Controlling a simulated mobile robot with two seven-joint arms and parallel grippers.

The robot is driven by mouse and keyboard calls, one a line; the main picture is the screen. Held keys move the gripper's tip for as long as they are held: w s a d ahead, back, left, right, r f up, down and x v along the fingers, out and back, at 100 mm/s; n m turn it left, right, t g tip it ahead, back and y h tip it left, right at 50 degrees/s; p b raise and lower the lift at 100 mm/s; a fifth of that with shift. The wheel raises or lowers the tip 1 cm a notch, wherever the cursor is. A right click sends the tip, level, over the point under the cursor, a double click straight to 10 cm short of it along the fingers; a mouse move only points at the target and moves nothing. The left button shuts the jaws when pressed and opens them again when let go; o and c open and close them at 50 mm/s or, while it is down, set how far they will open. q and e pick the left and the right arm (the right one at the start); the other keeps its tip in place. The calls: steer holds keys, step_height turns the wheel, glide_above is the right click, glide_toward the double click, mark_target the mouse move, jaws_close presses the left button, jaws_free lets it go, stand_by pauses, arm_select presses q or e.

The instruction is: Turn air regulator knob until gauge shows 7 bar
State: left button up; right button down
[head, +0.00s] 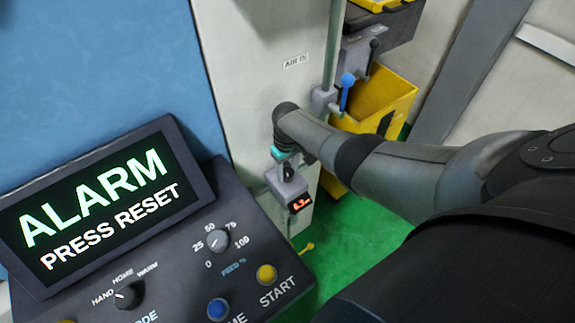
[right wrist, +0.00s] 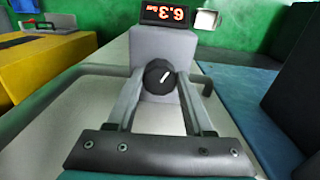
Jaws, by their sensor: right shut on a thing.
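The grey air regulator (head: 290,187) is mounted on the pale machine side below the "AIR IN" label. Its gauge (head: 300,203) shows red digits that look like 6.3, and the same display appears upside down in the right wrist view (right wrist: 166,15). The black regulator knob (right wrist: 159,78) has a white pointer line tilted to the upper right in that view. My right gripper (right wrist: 160,85) is shut on the knob, one finger on each side. In the head view my right arm hides most of the gripper and part of the knob. My left gripper is not in view.
A control panel with an "ALARM PRESS RESET" screen (head: 95,207) stands at the left. A blue-handled valve (head: 347,90) and a vertical pipe (head: 333,45) are close above my right wrist. A yellow bin (head: 385,95) stands behind on the green floor.

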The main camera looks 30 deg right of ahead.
mark_target(287, 172)
steer(key=shift+m, duration=0.3)
stand_by(0.4)
steer(key=shift+c, duration=1.4)
jaws_free()
steer(key=shift+r+p, duration=0.4)
steer(key=shift+r, duration=0.15)
step_height(287, 172, up, 7)
steer(key=p, duration=0.3)
steer(key=shift+f, duration=0.1)
step_height(287, 172, up, 7)
steer(key=shift+r+p, duration=0.2)
steer(key=shift+p, duration=0.15)
